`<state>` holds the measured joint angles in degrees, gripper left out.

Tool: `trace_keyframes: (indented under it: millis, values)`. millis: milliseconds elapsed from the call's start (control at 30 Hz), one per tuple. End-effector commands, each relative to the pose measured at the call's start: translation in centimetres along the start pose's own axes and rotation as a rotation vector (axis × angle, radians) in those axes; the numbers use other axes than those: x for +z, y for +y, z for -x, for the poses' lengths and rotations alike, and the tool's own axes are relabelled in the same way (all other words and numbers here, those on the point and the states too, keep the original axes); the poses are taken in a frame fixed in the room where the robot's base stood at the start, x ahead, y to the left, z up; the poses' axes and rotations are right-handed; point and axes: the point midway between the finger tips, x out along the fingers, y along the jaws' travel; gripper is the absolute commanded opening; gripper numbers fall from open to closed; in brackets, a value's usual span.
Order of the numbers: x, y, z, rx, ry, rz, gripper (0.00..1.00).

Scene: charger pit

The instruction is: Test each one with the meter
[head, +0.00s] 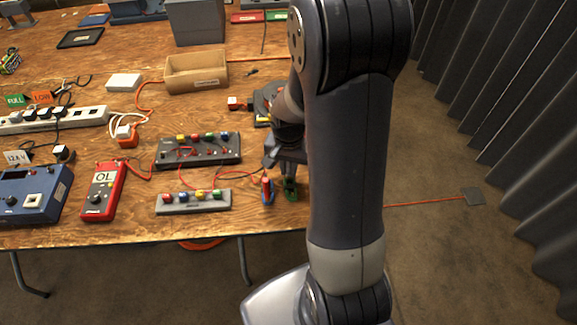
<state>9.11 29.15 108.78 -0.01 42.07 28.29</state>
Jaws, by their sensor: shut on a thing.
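The red meter (101,191) lies on the wooden table at front left and its display reads "OL". Red leads run from the meter area across the table. A dark box (198,151) has coloured caps on top and red wires at its front. A grey strip (194,202) in front of it carries several coloured caps. My gripper (288,174) points down near the table's front edge, shut on a small green item (290,188); the exact grip is hard to see. A red upright piece with a blue base (267,190) stands just left of it. My arm hides the area right of the gripper.
A blue box (33,194) with a dial sits at far left. A grey curtain (500,90) hangs at right.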

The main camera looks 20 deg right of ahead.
Motion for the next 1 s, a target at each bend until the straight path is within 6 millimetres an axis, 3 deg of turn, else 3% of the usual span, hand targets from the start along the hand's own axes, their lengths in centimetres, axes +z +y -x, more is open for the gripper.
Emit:
trace_keyframes:
  millis: [67,100,400,567,733,1000]
  values:
    - [0.0,0.0,0.02,0.0,0.0,0.0,0.0]
    - [0.0,0.0,0.02,0.0,0.0,0.0,0.15]
    - [0.0,0.0,0.02,0.0,0.0,0.0,0.4]
    - [0.0,0.0,0.02,0.0,0.0,0.0,0.4]
    - [0.0,0.0,0.02,0.0,0.0,0.0,0.54]
    - [0.0,0.0,0.11,0.0,0.0,0.0,0.54]
